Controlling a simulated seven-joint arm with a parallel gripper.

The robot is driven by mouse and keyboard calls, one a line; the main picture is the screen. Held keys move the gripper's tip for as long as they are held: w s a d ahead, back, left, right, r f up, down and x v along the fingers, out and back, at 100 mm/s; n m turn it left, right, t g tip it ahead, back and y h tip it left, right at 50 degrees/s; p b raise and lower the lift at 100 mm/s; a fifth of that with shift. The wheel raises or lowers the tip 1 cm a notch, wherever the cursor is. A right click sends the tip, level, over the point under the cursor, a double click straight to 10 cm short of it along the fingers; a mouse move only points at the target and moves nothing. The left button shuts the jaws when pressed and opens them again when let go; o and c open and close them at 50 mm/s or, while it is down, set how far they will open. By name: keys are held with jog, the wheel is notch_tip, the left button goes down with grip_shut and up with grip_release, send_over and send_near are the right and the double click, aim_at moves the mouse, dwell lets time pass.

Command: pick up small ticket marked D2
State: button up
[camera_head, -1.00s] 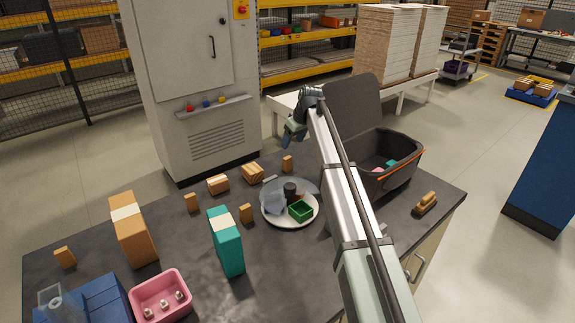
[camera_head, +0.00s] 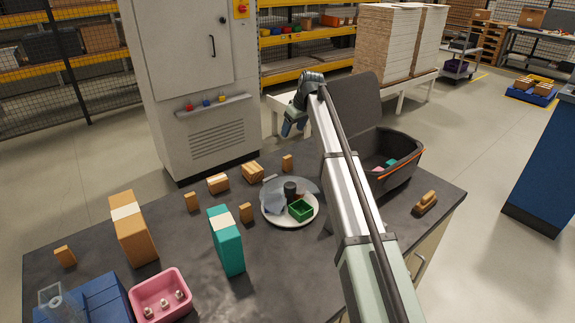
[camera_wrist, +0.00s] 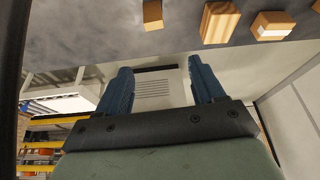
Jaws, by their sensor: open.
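I cannot make out a small ticket marked D2 in either view; no lettering is legible. My gripper (camera_head: 292,124) is in the air near the far edge of the dark table, in front of the grey cabinet. In the wrist view its two blue fingers (camera_wrist: 162,78) stand well apart with nothing between them. Small brown blocks lie on the table near it: one at the far edge (camera_head: 287,163), a banded one (camera_head: 252,173), another banded one (camera_head: 218,184), and a plain one (camera_head: 192,202).
A round white plate (camera_head: 285,220) holds a green tray (camera_head: 300,210) and a dark cup (camera_head: 290,191). An open dark bin (camera_head: 393,180) stands right, beside my arm. A teal box (camera_head: 227,243), a tall brown box (camera_head: 133,232) and a pink bin (camera_head: 146,300) stand left.

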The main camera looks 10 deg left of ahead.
notch_tip(320, 180, up, 2)
jog(key=d, duration=0.1)
send_near(288, 157)
jog(key=x, duration=0.5)
jog(key=shift+w+d, duration=0.1)
jog(key=shift+w, duration=0.05)
jog(key=shift+x, duration=2.95)
jog(key=shift+s+r, duration=0.1)
jog(key=shift+s, duration=0.1)
jog(key=c, duration=1.1)
